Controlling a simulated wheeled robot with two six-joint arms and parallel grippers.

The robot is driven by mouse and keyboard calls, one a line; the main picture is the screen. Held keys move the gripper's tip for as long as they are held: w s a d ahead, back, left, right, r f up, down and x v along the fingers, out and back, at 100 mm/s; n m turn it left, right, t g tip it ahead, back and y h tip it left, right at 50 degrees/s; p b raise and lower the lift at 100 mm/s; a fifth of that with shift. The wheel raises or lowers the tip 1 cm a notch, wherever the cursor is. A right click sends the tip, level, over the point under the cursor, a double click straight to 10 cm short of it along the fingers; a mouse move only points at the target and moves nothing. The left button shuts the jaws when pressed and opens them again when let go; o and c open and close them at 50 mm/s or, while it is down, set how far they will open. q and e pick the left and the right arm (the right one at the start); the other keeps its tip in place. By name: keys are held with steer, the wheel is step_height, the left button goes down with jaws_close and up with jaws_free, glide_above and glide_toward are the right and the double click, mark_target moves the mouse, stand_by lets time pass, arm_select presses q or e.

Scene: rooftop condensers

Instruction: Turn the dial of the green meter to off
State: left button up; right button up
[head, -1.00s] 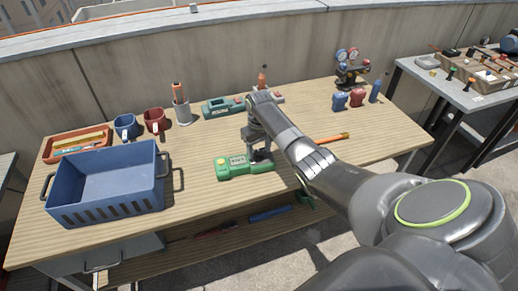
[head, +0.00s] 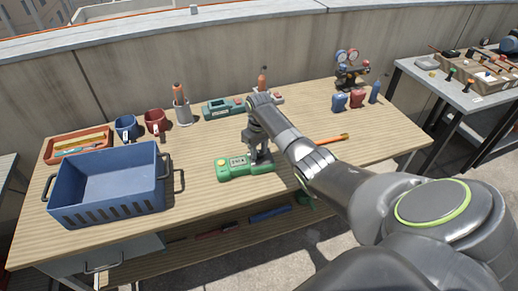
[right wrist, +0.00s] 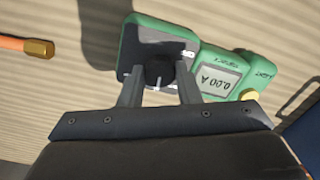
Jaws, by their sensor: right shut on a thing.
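The green meter (head: 232,171) lies on the wooden table in front of my right arm. It also shows in the right wrist view (right wrist: 213,57), with a display reading 0.00 A and a yellow button. Its black dial (right wrist: 160,72) has a white mark. My right gripper (right wrist: 160,92) is over the meter's dark face, its two fingers on either side of the dial and shut on it. In the head view the right gripper (head: 257,158) points down onto the meter's right part. My left gripper is not in view.
A blue crate (head: 107,206) stands to the left on the table. Behind the meter lies another green device (head: 222,107). An orange-handled tool (head: 332,139) lies to the right. Blue and red bottles (head: 357,97) stand at the back right. The table front is clear.

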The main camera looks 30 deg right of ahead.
steer(key=n+p, duration=0.1)
steer(key=n, duration=0.1)
steer(key=shift+r+n, duration=0.15)
steer(key=shift+n, duration=0.15)
steer(key=n+p, duration=0.1)
steer(key=n, duration=0.1)
steer(key=shift+n, duration=0.4)
steer(key=n+p, duration=0.1)
steer(key=n, duration=0.1)
steer(key=shift+n, duration=0.3)
steer(key=n, duration=0.3)
steer(key=shift+n, duration=0.3)
steer(key=n, duration=0.5)
steer(key=shift+p, duration=0.35)
steer(key=n, duration=0.5)
steer(key=shift+n, duration=0.4)
steer(key=o, duration=1)
